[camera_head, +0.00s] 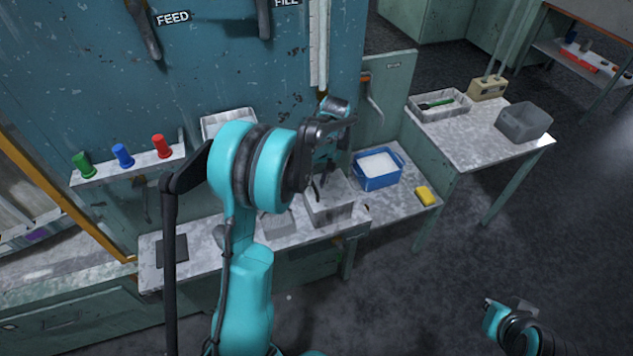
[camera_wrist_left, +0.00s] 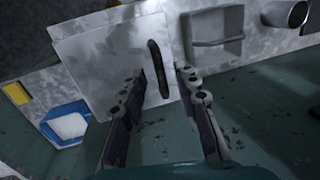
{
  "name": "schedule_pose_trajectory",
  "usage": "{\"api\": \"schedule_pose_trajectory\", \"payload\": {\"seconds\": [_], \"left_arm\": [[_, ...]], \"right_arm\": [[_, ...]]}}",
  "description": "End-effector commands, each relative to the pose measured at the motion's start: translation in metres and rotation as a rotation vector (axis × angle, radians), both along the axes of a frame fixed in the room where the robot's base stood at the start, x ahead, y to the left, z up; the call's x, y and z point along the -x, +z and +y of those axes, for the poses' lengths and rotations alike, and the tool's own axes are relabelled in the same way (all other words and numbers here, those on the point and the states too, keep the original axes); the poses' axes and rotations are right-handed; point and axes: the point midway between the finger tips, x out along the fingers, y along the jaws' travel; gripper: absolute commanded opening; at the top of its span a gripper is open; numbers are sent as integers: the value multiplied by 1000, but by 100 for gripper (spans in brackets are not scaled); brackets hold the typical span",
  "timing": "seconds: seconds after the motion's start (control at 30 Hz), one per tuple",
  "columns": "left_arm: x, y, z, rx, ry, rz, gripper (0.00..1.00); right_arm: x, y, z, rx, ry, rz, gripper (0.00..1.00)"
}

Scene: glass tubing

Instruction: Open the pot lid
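The pot shows in the head view as a grey metal box (camera_head: 330,208) on the bench, partly hidden by my left arm. In the left wrist view its flat, square grey lid (camera_wrist_left: 105,60) lies over it, with a dark upright bar handle (camera_wrist_left: 158,70). My left gripper (camera_wrist_left: 162,82) is open, with one finger on each side of the handle's lower end in that view. Whether a finger touches the handle or lid cannot be told. In the head view its dark fingers (camera_head: 321,182) are just above the box. My right gripper (camera_head: 500,312) is at the lower right, far from the pot; its fingers are unclear.
A blue tub (camera_head: 378,170) with white contents and a yellow block (camera_head: 425,196) are right of the pot. A side table (camera_head: 480,140) carries a grey bin (camera_head: 523,122) and a tray (camera_head: 440,105). Red, blue and green knobs (camera_head: 122,155) stand on a shelf at left.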

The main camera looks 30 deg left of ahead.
Motion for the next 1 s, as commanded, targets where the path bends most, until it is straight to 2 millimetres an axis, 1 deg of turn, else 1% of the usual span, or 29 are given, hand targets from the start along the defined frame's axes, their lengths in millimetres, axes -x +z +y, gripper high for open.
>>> {"api": "schedule_pose_trajectory", "payload": {"seconds": [0.27,0.3,0.37,0.4,0.77,1.0], "left_arm": [[0,-2,0,0,0,0,31],[0,-2,0,0,0,0,20],[0,-1,0,0,0,0,4],[0,-1,0,0,0,0,0],[0,1,0,0,0,0,0],[-4,14,-3,1,-1,-1,0]], "right_arm": [[0,0,0,0,0,0,0],[0,0,0,0,0,0,0],[0,0,0,0,0,0,0],[0,0,0,0,0,0,0],[0,1,0,0,0,0,0],[0,7,0,0,0,0,0]]}}
